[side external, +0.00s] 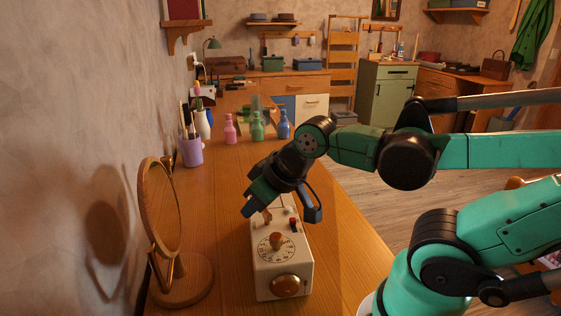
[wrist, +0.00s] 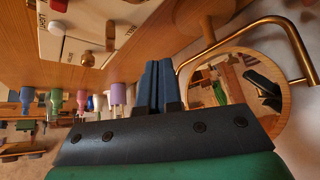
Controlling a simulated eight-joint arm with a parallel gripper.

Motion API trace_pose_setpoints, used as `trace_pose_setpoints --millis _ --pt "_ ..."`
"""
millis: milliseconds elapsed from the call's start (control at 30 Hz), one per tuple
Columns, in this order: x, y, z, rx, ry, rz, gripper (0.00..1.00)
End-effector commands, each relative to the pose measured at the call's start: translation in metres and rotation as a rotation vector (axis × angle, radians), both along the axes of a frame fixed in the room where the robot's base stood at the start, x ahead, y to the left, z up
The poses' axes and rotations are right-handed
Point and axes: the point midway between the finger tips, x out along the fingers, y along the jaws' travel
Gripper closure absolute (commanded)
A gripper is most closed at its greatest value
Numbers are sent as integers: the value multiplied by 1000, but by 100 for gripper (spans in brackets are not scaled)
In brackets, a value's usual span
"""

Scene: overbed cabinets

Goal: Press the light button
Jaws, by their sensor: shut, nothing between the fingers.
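A white control box (side external: 262,265) with a dial stands on the wooden counter. Its upper part carries a red-topped button (side external: 293,222) and small knobs. In the wrist view the white panel (wrist: 85,18) is at the upper left. It bears the word LIGHT beside a dark red button (wrist: 58,5), and a brass knob (wrist: 88,60) is at its edge. My gripper (side external: 249,208) is above the left rear of the box, tilted down and left, and hides part of it. Its blue fingers (wrist: 158,85) are shut and empty, apart from the button in the wrist view.
A round wooden mirror (side external: 162,215) stands left of the box, close to my gripper. Behind are a purple cup (side external: 190,152) with brushes and pink, green and blue bottles (side external: 257,127). The counter (side external: 345,240) right of the box is clear.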

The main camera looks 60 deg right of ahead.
Motion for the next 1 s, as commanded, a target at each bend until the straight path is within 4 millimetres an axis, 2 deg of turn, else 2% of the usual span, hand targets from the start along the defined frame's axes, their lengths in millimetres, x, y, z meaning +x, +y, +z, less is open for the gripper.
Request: trace_pose_setpoints --millis 267,433,800,1000 --pt "0 0 0 -1 0 1 100" --pt "0 -9 3 -29 -3 41 100" --pt "-5 -66 33 -276 -80 346 100" --pt "-11 -90 50 -428 -132 472 100"
